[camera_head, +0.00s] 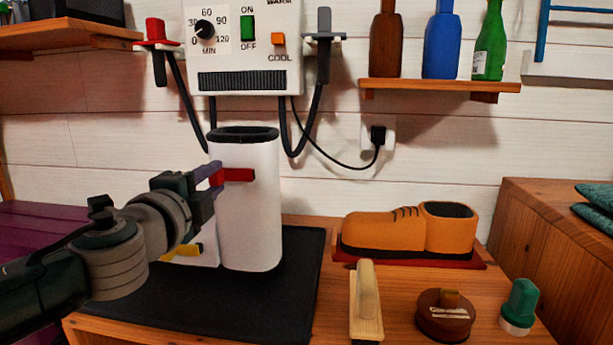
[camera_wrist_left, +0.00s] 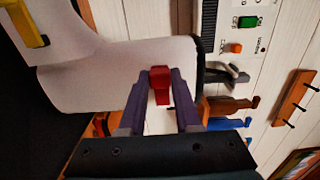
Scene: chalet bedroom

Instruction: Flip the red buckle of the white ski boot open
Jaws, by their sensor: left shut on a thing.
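The white ski boot (camera_head: 250,223) stands upright on a black mat (camera_head: 298,297), with a dark opening at its top. Its red buckle (camera_head: 238,175) sits high on the shaft. A yellow buckle (camera_head: 187,252) is low on the boot, partly behind my arm. My left gripper (camera_head: 212,178) comes in from the left at the height of the red buckle and is shut on it. In the left wrist view, the red buckle (camera_wrist_left: 160,84) is between the purple fingers (camera_wrist_left: 162,100). The yellow buckle (camera_wrist_left: 24,22) is at the upper left there. My right gripper is not in view.
A dryer box (camera_head: 243,50) with hoses hangs on the wall above the boot. An orange shoe (camera_head: 400,230), a brush (camera_head: 366,305), a brown tin (camera_head: 443,316) and a green-topped bottle (camera_head: 520,305) are at right. A bottle shelf (camera_head: 438,86) is above.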

